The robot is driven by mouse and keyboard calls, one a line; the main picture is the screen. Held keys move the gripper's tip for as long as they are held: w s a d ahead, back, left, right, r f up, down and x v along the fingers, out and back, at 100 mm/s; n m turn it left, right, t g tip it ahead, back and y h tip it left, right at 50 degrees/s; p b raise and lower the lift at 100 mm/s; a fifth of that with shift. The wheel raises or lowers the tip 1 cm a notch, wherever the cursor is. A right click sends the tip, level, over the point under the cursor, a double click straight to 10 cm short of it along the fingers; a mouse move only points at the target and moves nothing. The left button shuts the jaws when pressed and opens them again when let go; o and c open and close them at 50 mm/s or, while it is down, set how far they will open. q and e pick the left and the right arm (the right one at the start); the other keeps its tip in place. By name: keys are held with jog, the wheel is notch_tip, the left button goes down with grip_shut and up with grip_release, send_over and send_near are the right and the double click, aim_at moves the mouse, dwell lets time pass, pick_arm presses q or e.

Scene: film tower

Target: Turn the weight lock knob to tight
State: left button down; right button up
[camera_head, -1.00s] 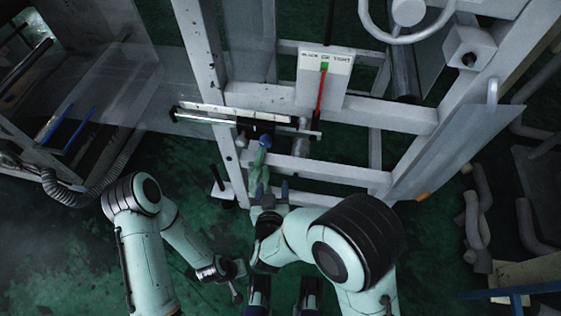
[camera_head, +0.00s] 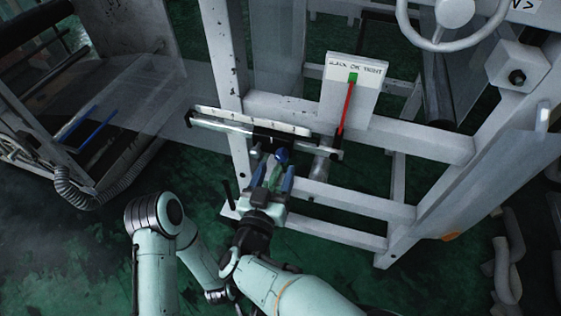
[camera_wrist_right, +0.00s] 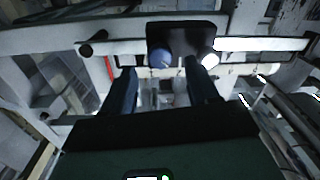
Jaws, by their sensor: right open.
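The blue round knob (camera_head: 282,155) sits on the dark block (camera_head: 268,139) of the white beam (camera_head: 240,119) on the grey frame. My right gripper (camera_head: 275,176) is open, its two fingers pointing at the knob from the near side. In the right wrist view the knob (camera_wrist_right: 160,58) shows just beyond and between the open fingertips (camera_wrist_right: 160,72); whether they touch it I cannot tell. My left arm hangs at lower left; its gripper fingers do not show.
A white plate (camera_head: 350,100) reading slack, OK, tight has a green mark and a red pointer (camera_head: 346,108) ending near that mark. White frame bars surround the knob. A handwheel (camera_head: 455,12) is at top right. Green floor lies open at lower left.

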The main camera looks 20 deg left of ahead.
aim_at(281, 158)
jog(key=shift+w+b, duration=0.35)
jog(key=shift+w, duration=1.8)
jog(key=c, duration=1)
jog(key=shift+c, duration=0.2)
